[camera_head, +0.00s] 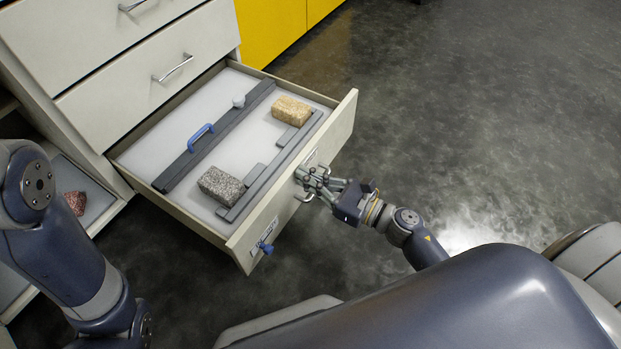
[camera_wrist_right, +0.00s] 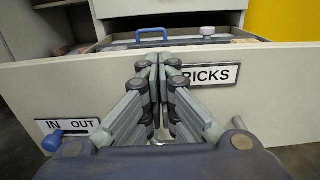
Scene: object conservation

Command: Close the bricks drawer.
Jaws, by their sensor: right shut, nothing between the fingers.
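The bricks drawer (camera_head: 341,125) stands pulled out from the white cabinet, its front facing me. Inside it lie a grey speckled brick (camera_head: 221,185) and a tan brick (camera_head: 291,110), with a dark divider bar bearing a blue handle between them and the cabinet. My right gripper (camera_head: 303,174) is shut and empty, its fingertips at the drawer front near the metal handle (camera_head: 306,196). In the right wrist view my shut fingers (camera_wrist_right: 153,62) partly cover the "BRICKS" label (camera_wrist_right: 212,76); I cannot tell whether they touch the front. My left gripper is not in view.
Closed drawers (camera_head: 148,62) with metal handles sit above the open one. A blue knob (camera_head: 265,247) sticks out beside the "IN OUT" label (camera_wrist_right: 68,125). A reddish brick (camera_head: 76,202) lies on a lower shelf at left. Yellow cabinets (camera_head: 270,28) stand behind; dark floor at right is clear.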

